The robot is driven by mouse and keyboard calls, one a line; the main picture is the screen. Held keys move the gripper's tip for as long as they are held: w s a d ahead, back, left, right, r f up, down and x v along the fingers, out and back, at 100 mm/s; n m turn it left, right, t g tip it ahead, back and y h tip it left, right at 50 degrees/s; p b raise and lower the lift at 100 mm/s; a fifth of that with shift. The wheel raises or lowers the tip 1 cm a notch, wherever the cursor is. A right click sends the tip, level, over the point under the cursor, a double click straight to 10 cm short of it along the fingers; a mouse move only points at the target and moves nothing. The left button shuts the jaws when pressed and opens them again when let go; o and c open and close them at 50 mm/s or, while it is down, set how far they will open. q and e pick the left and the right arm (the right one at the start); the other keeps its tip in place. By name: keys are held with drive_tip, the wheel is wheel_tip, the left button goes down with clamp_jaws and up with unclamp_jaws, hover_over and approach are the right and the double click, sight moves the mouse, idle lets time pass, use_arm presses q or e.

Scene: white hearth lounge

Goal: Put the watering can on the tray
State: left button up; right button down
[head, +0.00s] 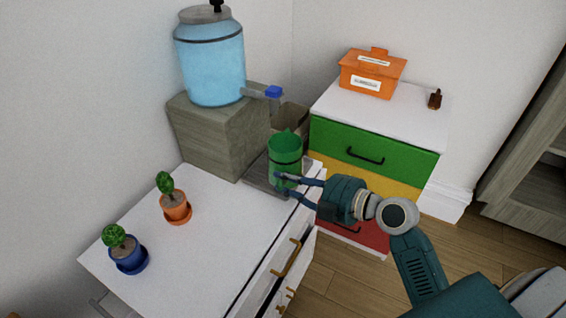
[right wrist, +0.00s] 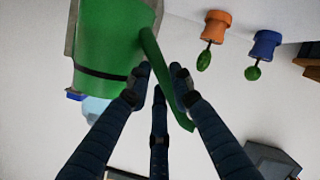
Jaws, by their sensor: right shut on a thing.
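The green watering can (head: 285,151) is upright at the far right end of the white cabinet top, over the grey tray (head: 257,179). I cannot tell whether its base touches the tray. My right gripper (head: 281,183) is shut on the can's handle, with its arm coming in from the right. In the right wrist view, the can (right wrist: 105,45) fills the upper left, and its curved green handle passes between the fingers (right wrist: 160,85). The can and gripper hide part of the tray. My left gripper is not in view.
A blue water dispenser (head: 212,65) stands on a wooden block (head: 215,135), its tap reaching over the tray area. Two potted plants, orange (head: 176,207) and blue (head: 129,255), stand on the left. A coloured drawer unit (head: 385,115) holds an orange box (head: 371,75) and a small brown bottle (head: 435,99).

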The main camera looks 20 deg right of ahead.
sight(274, 169)
drive_tip(key=w+f+m+h, duration=0.1)
drive_tip(key=w, duration=0.2)
drive_tip(key=w+f+m+t+h+b, duration=0.1)
drive_tip(key=w, duration=0.1)
drive_tip(key=w+f+h+b, duration=0.1)
drive_tip(key=w, duration=0.2)
drive_tip(key=shift+w+f+m+t, duration=0.25)
drive_tip(key=shift+w+m+t, duration=0.05)
drive_tip(key=shift+m, duration=0.1)
drive_tip(key=w+a+r+m+h+b, duration=0.2)
drive_tip(key=w+r+m+h+b, duration=0.15)
drive_tip(key=w, duration=0.35)
drive_tip(key=shift+h, duration=0.45)
drive_tip(key=shift+w+d+f, duration=0.1)
drive_tip(key=shift+w+f, duration=0.05)
drive_tip(key=shift+f, duration=2.2)
drive_tip(key=shift+w+d+f, duration=0.1)
drive_tip(key=shift+f, duration=2.25)
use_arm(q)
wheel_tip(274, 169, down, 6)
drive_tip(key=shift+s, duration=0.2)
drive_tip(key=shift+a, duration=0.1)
